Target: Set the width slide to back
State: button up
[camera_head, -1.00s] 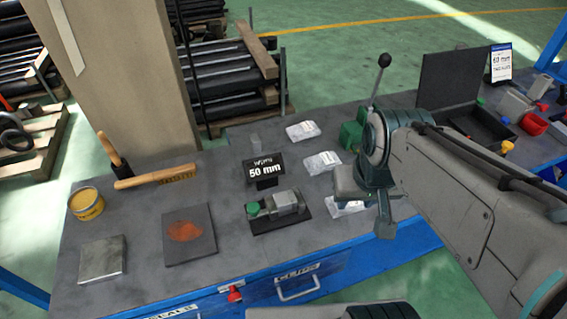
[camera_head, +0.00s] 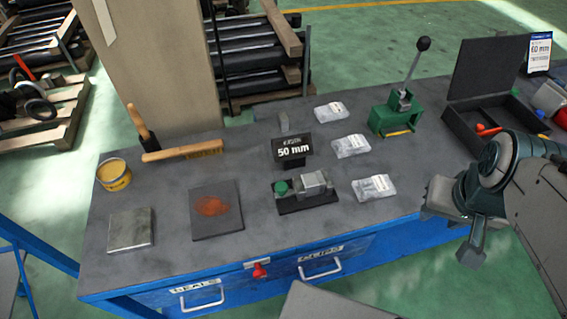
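A small fixture (camera_head: 308,190) with a dark base, a green knob at its left end and a grey metal block stands near the bench's front edge. It may carry the width slide, but I cannot make out a marked slide or its setting. A black sign (camera_head: 293,149) reading "50 mm" stands just behind it. My gripper (camera_head: 466,235) is at the right, beyond the bench's front edge and well apart from the fixture. Its fingers are not clear enough to tell open from shut.
A green lever press (camera_head: 396,117) stands at the back right, near an open dark case (camera_head: 462,128). Clear bags (camera_head: 374,188) lie right of the fixture. A rust-stained plate (camera_head: 215,212), metal block (camera_head: 130,229), yellow tin (camera_head: 114,175) and wooden-handled tool (camera_head: 182,150) lie left.

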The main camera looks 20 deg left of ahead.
aim_at(281, 187)
jog(key=k, duration=0.55)
jog(key=u, duration=0.7)
jog(key=i, duration=0.5)
